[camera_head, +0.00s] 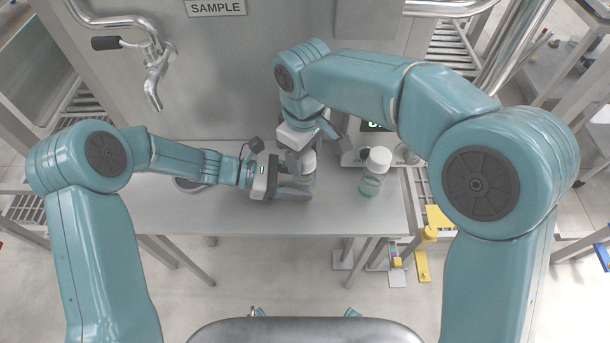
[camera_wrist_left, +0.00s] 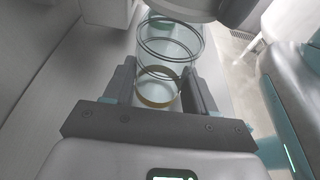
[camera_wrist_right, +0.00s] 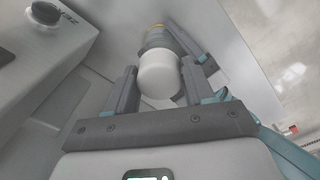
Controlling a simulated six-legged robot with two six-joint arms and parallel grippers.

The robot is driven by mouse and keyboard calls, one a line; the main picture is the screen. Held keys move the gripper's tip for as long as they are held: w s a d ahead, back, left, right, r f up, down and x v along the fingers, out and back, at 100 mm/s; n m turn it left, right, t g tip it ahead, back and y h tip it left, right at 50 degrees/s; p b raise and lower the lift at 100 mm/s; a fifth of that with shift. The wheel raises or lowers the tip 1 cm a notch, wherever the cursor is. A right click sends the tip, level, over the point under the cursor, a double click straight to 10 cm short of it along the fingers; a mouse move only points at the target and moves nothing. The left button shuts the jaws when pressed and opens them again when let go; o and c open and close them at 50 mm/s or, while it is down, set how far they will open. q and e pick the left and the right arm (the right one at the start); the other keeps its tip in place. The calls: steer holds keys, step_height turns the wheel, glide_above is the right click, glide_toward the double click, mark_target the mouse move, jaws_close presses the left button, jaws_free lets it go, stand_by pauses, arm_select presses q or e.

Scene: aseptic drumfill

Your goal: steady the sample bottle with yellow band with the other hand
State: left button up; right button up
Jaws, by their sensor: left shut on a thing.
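The sample bottle with yellow band (camera_head: 309,180) stands on the steel bench, partly hidden by my grippers. My left gripper (camera_head: 292,190) comes in low from the left and is shut on the bottle. In the left wrist view the clear bottle (camera_wrist_left: 168,68) sits between the fingers, its yellow band near the gripper palm. My right gripper (camera_head: 301,158) is above, pointing down at the bottle's top. In the right wrist view its fingers flank the white cap (camera_wrist_right: 159,75); I cannot tell whether they press on it.
A second bottle with a white cap (camera_head: 374,174) and a greenish base stands to the right on the bench. A device with a green display (camera_head: 376,127) is behind it. A metal tap (camera_head: 156,75) hangs at the back left. The bench's front middle is clear.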

arm_select(q)
steer(key=shift+f, duration=0.1)
arm_select(e)
steer(key=c, duration=0.6)
steer(key=shift+r, duration=0.65)
steer(key=shift+r, duration=2.15)
steer(key=d+r, duration=0.1)
steer(key=d, duration=0.1)
steer(key=d+r, duration=0.1)
steer(key=d, duration=0.2)
steer(key=d+r, duration=0.2)
steer(key=d, duration=0.1)
